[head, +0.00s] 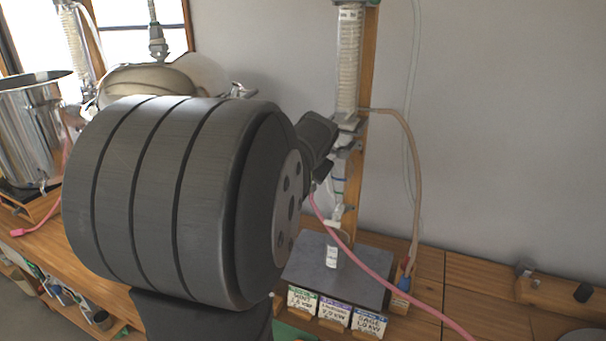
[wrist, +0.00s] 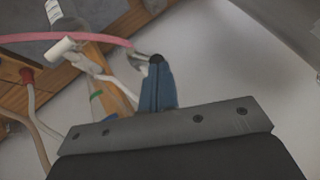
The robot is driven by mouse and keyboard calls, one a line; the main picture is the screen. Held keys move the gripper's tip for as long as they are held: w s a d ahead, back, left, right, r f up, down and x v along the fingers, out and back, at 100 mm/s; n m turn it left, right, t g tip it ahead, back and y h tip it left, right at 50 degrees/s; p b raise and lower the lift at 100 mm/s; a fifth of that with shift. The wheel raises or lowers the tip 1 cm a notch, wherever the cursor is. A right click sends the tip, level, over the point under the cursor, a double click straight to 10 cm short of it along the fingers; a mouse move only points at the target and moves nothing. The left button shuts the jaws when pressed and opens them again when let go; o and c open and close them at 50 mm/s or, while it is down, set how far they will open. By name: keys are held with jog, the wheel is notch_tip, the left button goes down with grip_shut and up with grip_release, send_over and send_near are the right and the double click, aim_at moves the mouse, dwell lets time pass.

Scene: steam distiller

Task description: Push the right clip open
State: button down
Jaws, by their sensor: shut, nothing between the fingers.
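The still's rounded, tan-and-white lid (head: 150,80) shows at the left behind my arm in the head view. A small metal fitting (head: 242,91) at its right edge may be the right clip; I cannot tell whether it is latched. My arm hides the lower part of the still. My gripper (wrist: 156,60) is shut and empty in the wrist view, its blue fingers together. Its tip appears close to the pink hose and a metal piece, but I cannot tell if it touches. In the head view my arm hides the fingers. The wrist view shows no clear clip.
A glass condenser (head: 348,60) stands on a wooden post to the right. A pink hose (head: 350,248) crosses to the front right, and a tan hose (head: 413,160) hangs beside the post. Labelled boxes (head: 334,312) sit by a grey plate (head: 310,262). A steel pot (head: 30,130) stands left.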

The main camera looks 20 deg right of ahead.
jog(key=shift+r, duration=0.6)
jog(key=v, duration=1.4)
jog(key=shift+s, duration=0.15)
jog(key=shift+d+f, duration=0.15)
